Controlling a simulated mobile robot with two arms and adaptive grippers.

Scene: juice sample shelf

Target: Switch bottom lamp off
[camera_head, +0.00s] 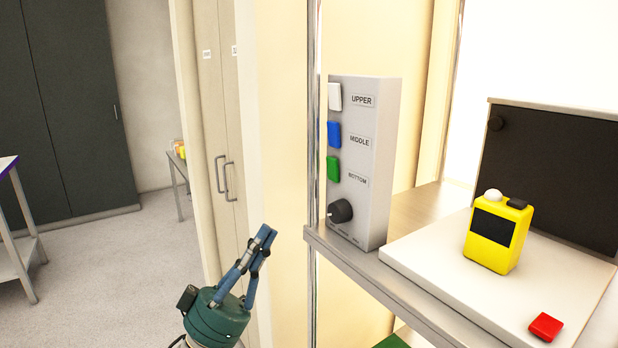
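A grey control box (377,165) stands upright on the metal shelf. Its front has a white switch labelled UPPER (335,97), a blue switch labelled MIDDLE (334,135) and a green switch labelled BOTTOM (333,169). A black knob (340,211) sits below them. My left gripper (268,234), with blue fingers on a green body, is below and to the left of the box, apart from it. Its fingertips are together with nothing visible between them. My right gripper is not in view. No lamp can be made out.
The shelf edge (420,318) and a chrome post (313,130) are close to the gripper. A yellow device (497,235) and a red block (545,327) sit on a white board (440,254) at the right. Open floor lies at the left.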

